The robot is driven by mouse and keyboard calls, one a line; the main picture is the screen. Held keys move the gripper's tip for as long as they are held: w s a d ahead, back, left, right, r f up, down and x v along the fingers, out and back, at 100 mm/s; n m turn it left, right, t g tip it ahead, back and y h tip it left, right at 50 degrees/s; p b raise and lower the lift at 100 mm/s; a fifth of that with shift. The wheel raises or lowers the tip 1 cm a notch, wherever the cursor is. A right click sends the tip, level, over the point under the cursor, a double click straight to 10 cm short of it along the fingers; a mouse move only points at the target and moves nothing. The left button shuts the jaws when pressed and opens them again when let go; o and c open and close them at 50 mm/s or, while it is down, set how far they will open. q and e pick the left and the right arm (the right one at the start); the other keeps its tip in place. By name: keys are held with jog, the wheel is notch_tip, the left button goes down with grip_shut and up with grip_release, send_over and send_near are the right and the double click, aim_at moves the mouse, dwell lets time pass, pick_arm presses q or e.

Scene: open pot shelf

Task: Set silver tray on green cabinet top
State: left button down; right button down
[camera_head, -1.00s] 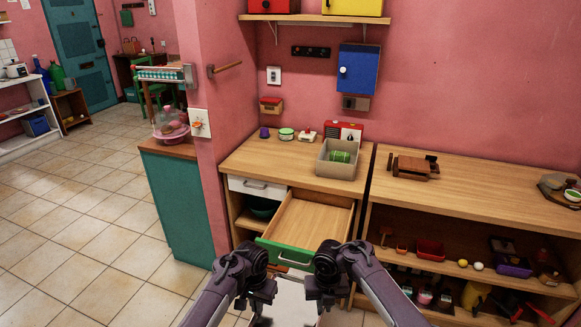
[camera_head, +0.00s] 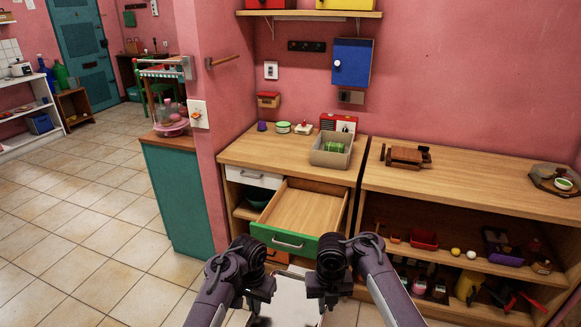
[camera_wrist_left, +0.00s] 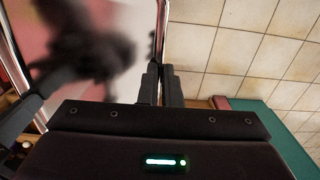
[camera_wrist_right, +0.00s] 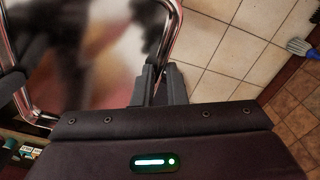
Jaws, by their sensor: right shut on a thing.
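The silver tray (camera_head: 296,300) is low in front of me, partly cut off by the bottom edge of the head view. Its shiny surface and metal rim fill the upper left of the left wrist view (camera_wrist_left: 70,60) and of the right wrist view (camera_wrist_right: 100,60). My left gripper (camera_head: 264,290) is shut on the tray's left rim. My right gripper (camera_head: 322,294) is shut on its right rim. The green cabinet (camera_head: 178,198), teal with a brown top (camera_head: 168,141), stands to the left beside the pink wall end.
A wooden counter (camera_head: 262,153) with an open green-fronted drawer (camera_head: 300,215) is straight ahead, close beyond the grippers. A grey bin (camera_head: 331,153) stands on it. An open shelf unit (camera_head: 470,185) is at the right. Tiled floor (camera_head: 90,215) at the left is clear.

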pick_arm(q)
jog(key=shift+s+r, duration=0.2)
jog(key=shift+r, duration=0.5)
pick_arm(e)
jog(key=shift+s+a+r, duration=0.25)
jog(key=shift+s+r, duration=0.05)
jog(key=shift+r, duration=0.3)
pick_arm(q)
jog(key=shift+s+r, duration=0.2)
jog(key=shift+r, duration=0.2)
pick_arm(e)
jog(key=shift+s+a+r, duration=0.15)
jog(key=shift+a+r, duration=0.05)
jog(key=shift+r, duration=0.3)
pick_arm(q)
jog(key=shift+s+r, duration=0.35)
jog(key=shift+r, duration=0.2)
pick_arm(e)
jog(key=shift+s+d+r, duration=0.1)
jog(key=shift+s+r, duration=0.3)
pick_arm(q)
jog(key=shift+d+r, duration=0.1)
